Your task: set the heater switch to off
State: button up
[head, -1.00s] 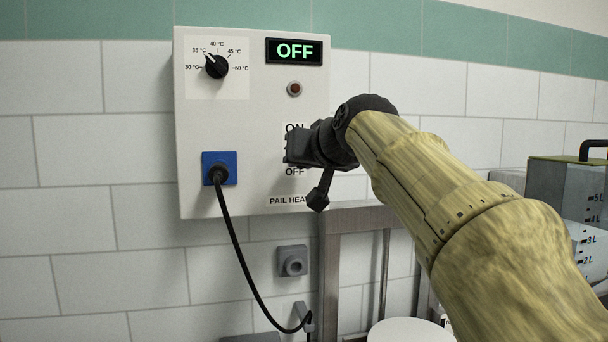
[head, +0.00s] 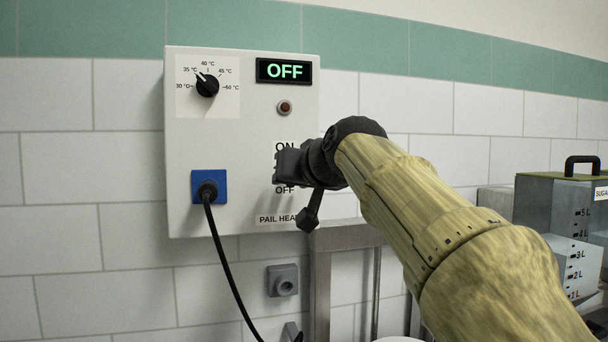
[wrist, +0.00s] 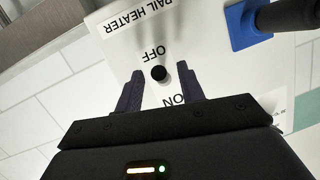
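The white pail heater panel (head: 235,215) is on the tiled wall, with a green-lit display (head: 284,70) reading OFF. Its switch sits by the ON and OFF labels; in the head view my gripper (head: 287,165) hides it. In the wrist view the switch's round black tip (wrist: 158,73) shows close to the OFF label (wrist: 153,52). My gripper (wrist: 160,74) is open, with one finger on each side of the tip and a visible gap to each. I cannot tell how deep the tip sits between the fingers.
A temperature dial (head: 207,85) is at the panel's upper left and a dark red lamp (head: 284,107) below the display. A blue socket (head: 222,188) with a black plug and cable (head: 226,260) is left of my gripper. A metal container (head: 540,205) stands at the right.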

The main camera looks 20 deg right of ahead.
jog(key=b+v, duration=0.3)
jog(key=v, duration=1.4)
jog(key=shift+s, duration=0.2)
jog(key=shift+w, duration=0.15)
